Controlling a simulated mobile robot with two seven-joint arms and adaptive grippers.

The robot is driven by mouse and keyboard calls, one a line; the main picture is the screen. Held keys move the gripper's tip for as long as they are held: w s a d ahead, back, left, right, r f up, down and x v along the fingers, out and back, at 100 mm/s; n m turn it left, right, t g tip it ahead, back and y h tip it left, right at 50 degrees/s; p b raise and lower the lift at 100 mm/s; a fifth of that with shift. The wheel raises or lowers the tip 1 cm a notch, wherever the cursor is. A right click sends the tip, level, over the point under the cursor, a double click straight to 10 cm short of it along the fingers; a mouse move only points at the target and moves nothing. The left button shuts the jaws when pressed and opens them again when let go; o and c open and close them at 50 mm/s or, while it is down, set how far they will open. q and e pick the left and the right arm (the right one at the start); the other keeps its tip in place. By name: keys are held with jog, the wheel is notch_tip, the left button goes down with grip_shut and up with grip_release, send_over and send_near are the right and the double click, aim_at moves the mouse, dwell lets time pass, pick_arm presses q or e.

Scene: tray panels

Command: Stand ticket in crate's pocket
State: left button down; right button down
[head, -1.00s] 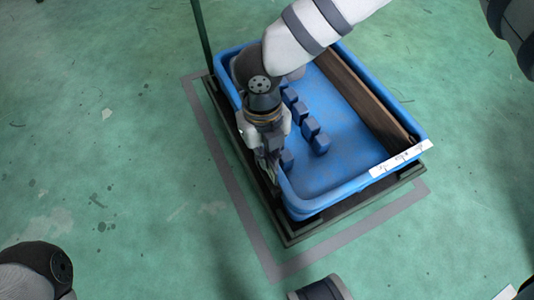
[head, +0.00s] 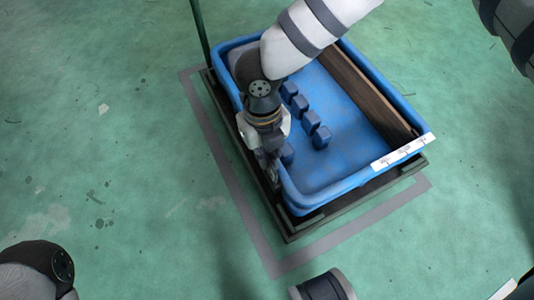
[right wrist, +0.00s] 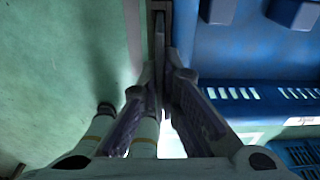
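The blue crate (head: 330,192) sits on a dark wheeled frame (head: 290,232). My right gripper (head: 272,175) points down at the crate's left wall, near its front corner. In the right wrist view its two fingers (right wrist: 161,70) converge, with their tips close together. A thin dark strip (right wrist: 159,40) runs between and beyond the tips. I cannot tell whether it is the ticket seen edge-on or part of the crate or frame. The crate's pocket is not clearly visible; the gripper covers that stretch of wall. My left gripper is not in view.
Several small blue blocks (head: 311,122) stand inside the crate, and a long brown board (head: 368,98) lies along its right wall. A white label strip (head: 403,151) is on the front right rim. A dark green pole (head: 200,35) rises at the back left. The green floor is open at left.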

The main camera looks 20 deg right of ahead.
jog(key=shift+f, duration=0.7)
jog(key=c, duration=1.7)
grip_release()
jog(key=shift+r, duration=0.1)
jog(key=r, duration=0.4)
jog(key=w+r, duration=0.1)
jog(key=r, duration=0.6)
jog(key=shift+w+r, duration=0.2)
jog(key=shift+r, duration=0.2)
